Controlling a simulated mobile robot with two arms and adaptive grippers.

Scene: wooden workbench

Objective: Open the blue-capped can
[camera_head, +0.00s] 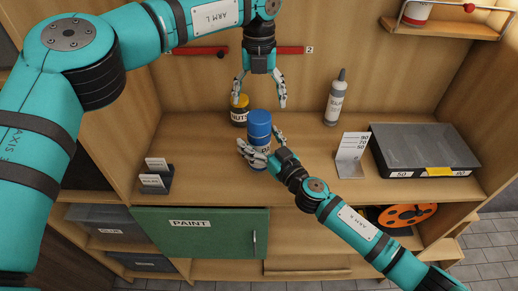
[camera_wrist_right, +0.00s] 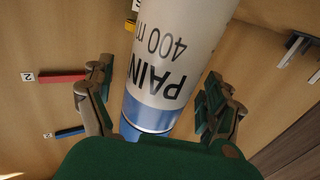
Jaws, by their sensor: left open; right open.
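The blue-capped can (camera_head: 260,122) stands on the workbench near its front middle; it has a blue top and a white body. In the right wrist view, the can (camera_wrist_right: 172,60) shows "PAIN" and "400 m" lettering and blue at its lower end. My right gripper (camera_head: 259,138) is open, with one finger on each side of the can; its fingers (camera_wrist_right: 157,90) also flank the can in the wrist view. Contact cannot be told. My left gripper (camera_head: 259,101) is open and empty, pointing down above and behind the can.
A yellow-and-dark "NUTS" container (camera_head: 239,112) stands behind the can on the left. A grey bottle (camera_head: 334,98), a number sign (camera_head: 351,155) and a dark organizer box (camera_head: 425,143) are to the right. Small cards (camera_head: 156,178) stand at left. A green "PAINT" door (camera_head: 205,232) is below.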

